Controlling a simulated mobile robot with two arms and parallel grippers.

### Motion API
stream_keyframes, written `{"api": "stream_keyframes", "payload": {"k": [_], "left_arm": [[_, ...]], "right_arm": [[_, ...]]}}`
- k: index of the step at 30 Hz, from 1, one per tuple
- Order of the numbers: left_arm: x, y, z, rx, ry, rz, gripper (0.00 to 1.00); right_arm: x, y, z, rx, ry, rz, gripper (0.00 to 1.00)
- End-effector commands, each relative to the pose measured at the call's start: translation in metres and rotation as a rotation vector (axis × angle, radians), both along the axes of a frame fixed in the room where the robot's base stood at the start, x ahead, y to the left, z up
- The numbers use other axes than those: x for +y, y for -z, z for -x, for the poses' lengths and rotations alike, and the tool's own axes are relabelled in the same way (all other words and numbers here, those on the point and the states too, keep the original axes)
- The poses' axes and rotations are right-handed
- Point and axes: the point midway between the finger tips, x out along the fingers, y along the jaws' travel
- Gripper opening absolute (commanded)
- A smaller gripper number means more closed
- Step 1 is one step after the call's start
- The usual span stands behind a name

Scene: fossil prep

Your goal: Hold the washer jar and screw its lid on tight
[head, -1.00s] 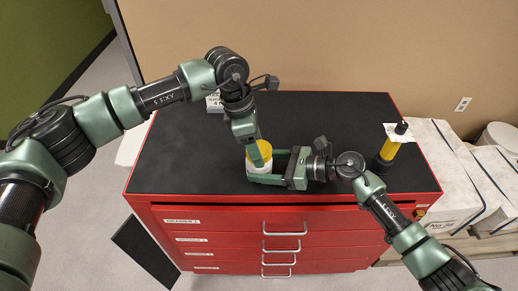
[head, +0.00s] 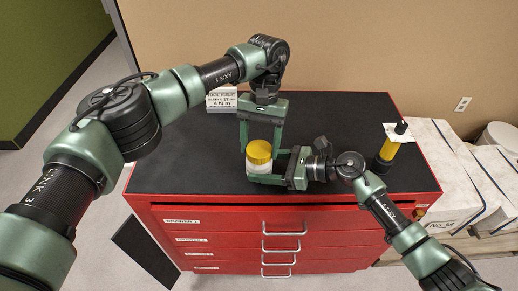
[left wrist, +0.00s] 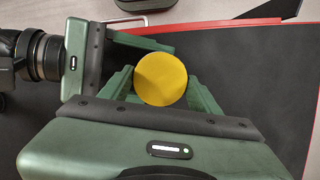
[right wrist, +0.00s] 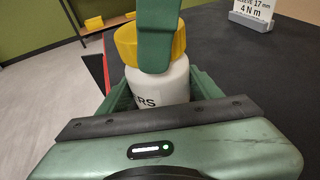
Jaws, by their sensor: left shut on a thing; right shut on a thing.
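The washer jar (head: 258,184) is white with dark lettering and stands upright near the front edge of the black cabinet top. Its yellow lid (head: 258,151) sits on top of it; the left wrist view shows the lid (left wrist: 161,79) from above as a plain disc. My left gripper (head: 260,149) points down from above, shut on the lid, with one finger on each side. My right gripper (head: 262,168) comes in level from the right and is shut on the jar's body (right wrist: 160,88). A left finger hides part of the lid in the right wrist view. The thread is hidden.
A sign reading 4 N m (head: 222,99) stands behind the left gripper. A yellow and black tool (head: 389,150) stands at the cabinet's right. White wrapped blocks (head: 440,170) lie beyond the right edge. The black top (head: 190,150) is clear to the jar's left.

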Motion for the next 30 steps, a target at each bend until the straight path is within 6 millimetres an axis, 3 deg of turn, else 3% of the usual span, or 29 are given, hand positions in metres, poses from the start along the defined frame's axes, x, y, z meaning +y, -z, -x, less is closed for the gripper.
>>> {"api": "stream_keyframes", "payload": {"k": [1, 2, 4, 16, 30], "left_arm": [[0.001, 0.0, -0.001, -0.003, -0.003, 0.0, 0.0], [0.001, 0.0, -0.001, -0.003, -0.003, 0.0, 0.65], [0.001, 0.0, -0.001, -0.003, -0.004, 0.0, 0.84], [0.0, -0.003, -0.001, -0.003, -0.004, 0.002, 0.84], [0.0, -0.035, 0.0, -0.001, -0.004, 0.001, 0.84]], "right_arm": [[0.001, 0.0, 0.001, 0.001, -0.003, -0.001, 0.0], [0.001, 0.0, 0.001, 0.001, -0.003, -0.001, 0.0], [0.001, 0.0, 0.001, 0.001, -0.003, -0.001, 0.0], [0.0, 0.0, 0.0, 0.001, -0.001, -0.001, 0.0], [0.0, 0.0, 0.0, 0.001, -0.001, -0.001, 0.0]]}}
